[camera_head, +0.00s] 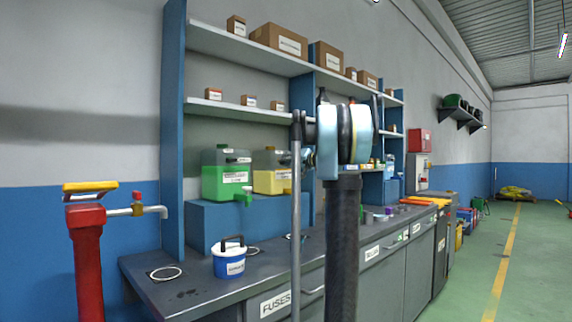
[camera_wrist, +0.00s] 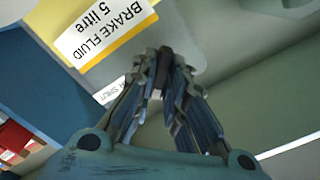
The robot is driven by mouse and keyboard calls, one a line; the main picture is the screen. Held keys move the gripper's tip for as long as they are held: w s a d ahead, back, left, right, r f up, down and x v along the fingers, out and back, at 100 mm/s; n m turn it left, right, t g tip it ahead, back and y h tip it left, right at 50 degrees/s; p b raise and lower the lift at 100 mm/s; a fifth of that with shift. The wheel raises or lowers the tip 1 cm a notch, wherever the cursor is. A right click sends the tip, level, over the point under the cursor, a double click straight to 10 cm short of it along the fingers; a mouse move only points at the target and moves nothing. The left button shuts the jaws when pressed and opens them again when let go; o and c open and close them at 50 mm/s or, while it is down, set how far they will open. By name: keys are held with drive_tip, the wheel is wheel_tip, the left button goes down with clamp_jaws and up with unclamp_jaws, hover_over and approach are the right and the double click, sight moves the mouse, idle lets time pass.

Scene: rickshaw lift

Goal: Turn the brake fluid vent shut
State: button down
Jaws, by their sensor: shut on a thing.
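The brake fluid container (camera_head: 271,181) is a clear jug with yellow fluid, standing on a blue riser. In the wrist view its label reads "BRAKE FLUID 5 litre" (camera_wrist: 98,28) and appears upside down. My gripper (camera_wrist: 161,72) is shut on a small dark piece, the brake fluid vent (camera_wrist: 158,82), against the jug. A white label ending in "SHUT" (camera_wrist: 108,92) shows beside the fingers. The fingers hide most of the vent, so its angle is unclear. In the head view my gripper (camera_head: 310,157) is at the jug's upper right, partly hidden by my arm.
A green fluid jug (camera_head: 222,183) with a tap stands left of the yellow one. A blue-and-white bucket (camera_head: 229,262) sits on the bench (camera_head: 190,290). Shelves (camera_head: 240,110) with boxes are above. A red post with a pipe (camera_head: 88,240) stands at left.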

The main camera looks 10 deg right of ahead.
drive_tip(key=shift+w+d+f+m, duration=0.1)
drive_tip(key=shift+d+m, duration=0.05)
drive_tip(key=shift+m, duration=2)
drive_tip(key=shift+w+d+f+m, duration=0.1)
drive_tip(key=shift+m, duration=2.05)
drive_tip(key=shift+s, duration=0.1)
drive_tip(key=c, duration=1.6)
unclamp_jaws()
drive_tip(key=shift+f, duration=0.1)
drive_tip(key=shift+c, duration=0.2)
drive_tip(key=shift+s, duration=0.1)
drive_tip(key=v, duration=1.1)
drive_tip(key=shift+s+d, duration=0.2)
